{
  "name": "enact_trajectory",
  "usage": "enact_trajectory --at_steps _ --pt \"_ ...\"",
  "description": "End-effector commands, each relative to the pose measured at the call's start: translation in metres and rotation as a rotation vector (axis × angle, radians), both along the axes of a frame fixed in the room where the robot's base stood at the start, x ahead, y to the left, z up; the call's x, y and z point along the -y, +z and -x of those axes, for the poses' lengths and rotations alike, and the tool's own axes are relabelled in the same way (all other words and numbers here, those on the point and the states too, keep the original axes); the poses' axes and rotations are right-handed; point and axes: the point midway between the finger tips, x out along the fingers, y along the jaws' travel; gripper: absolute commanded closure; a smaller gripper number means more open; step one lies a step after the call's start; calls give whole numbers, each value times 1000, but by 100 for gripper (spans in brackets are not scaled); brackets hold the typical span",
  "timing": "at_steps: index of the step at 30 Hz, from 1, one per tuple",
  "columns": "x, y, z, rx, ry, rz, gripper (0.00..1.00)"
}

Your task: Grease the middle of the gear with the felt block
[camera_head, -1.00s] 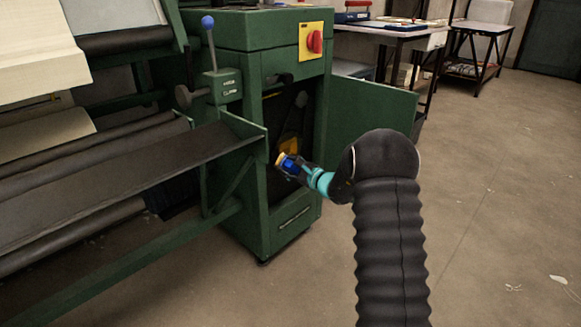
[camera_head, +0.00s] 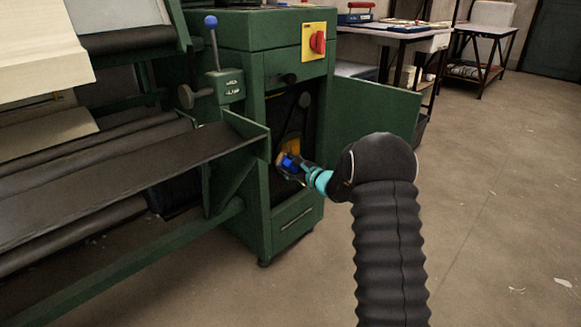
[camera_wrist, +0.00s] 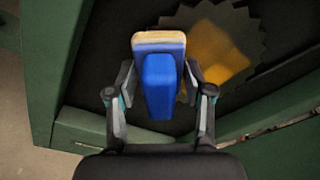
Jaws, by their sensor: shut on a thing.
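My gripper (camera_wrist: 159,92) is shut on the felt block (camera_wrist: 160,80), which has a blue holder and a tan felt face at its far end. The block also shows in the head view (camera_head: 288,163), at the open front of the green machine cabinet. In the wrist view, the toothed gear (camera_wrist: 250,30) lies beyond and right of the block, dark grey, with a blurred yellow patch over its middle. The block's felt end overlaps the gear's left side in this view; I cannot tell whether they touch. My gripper hides part of the gear.
The green cabinet (camera_head: 252,190) frames the opening, and its door (camera_head: 370,120) stands open on the right. A green cabinet edge (camera_wrist: 85,125) runs below the gripper. A roller tray (camera_head: 120,180) stands at left.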

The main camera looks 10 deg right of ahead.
Motion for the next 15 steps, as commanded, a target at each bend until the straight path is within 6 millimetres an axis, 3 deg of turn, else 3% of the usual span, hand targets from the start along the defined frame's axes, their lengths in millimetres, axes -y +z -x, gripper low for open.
enact_trajectory --at_steps 15 --pt "6 -1 -8 1 -2 -1 77"
